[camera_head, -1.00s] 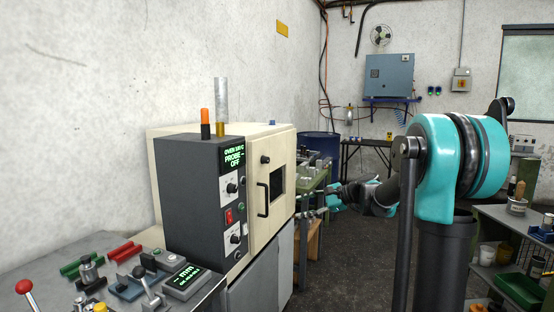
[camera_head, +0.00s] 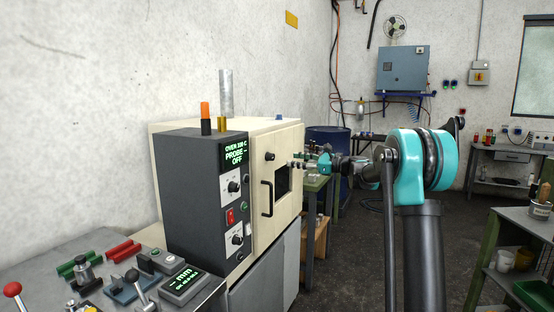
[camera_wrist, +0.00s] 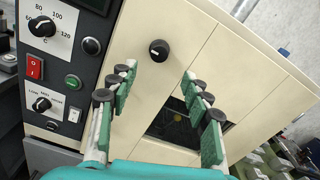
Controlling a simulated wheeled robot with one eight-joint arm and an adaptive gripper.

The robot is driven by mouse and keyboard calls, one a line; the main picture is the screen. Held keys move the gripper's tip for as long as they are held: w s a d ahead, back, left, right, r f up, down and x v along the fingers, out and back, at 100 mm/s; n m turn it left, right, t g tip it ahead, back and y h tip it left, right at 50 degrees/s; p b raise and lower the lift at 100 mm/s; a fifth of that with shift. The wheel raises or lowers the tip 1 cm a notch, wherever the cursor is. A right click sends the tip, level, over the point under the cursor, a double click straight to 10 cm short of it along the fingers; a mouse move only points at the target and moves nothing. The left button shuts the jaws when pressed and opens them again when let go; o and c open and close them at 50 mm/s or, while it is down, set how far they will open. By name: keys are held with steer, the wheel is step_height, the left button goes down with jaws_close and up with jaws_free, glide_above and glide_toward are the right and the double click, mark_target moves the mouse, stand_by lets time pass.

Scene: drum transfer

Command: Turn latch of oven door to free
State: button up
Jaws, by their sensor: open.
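The oven (camera_head: 225,180) has a cream door with a dark window (camera_head: 282,180) and a black bar handle (camera_head: 266,198). The latch, a round black knob (camera_head: 270,156), sits on the upper part of the door. In the wrist view the latch (camera_wrist: 159,50) shows a pale mark on its face. My gripper (camera_head: 293,164) is in front of the door, to the right of the latch. In the wrist view my gripper (camera_wrist: 160,88) is open and empty, its green-padded fingers either side of the view, with the latch beyond and between them. The door looks shut.
The dark control panel (camera_head: 205,195) beside the door carries dials and a red switch (camera_wrist: 34,68). A bench (camera_head: 110,265) with small tools and a display box stands at front left. A green-legged table (camera_head: 314,185) stands behind the oven.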

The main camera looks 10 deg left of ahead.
mark_target(273, 157)
steer(key=x, duration=0.9)
jaws_close()
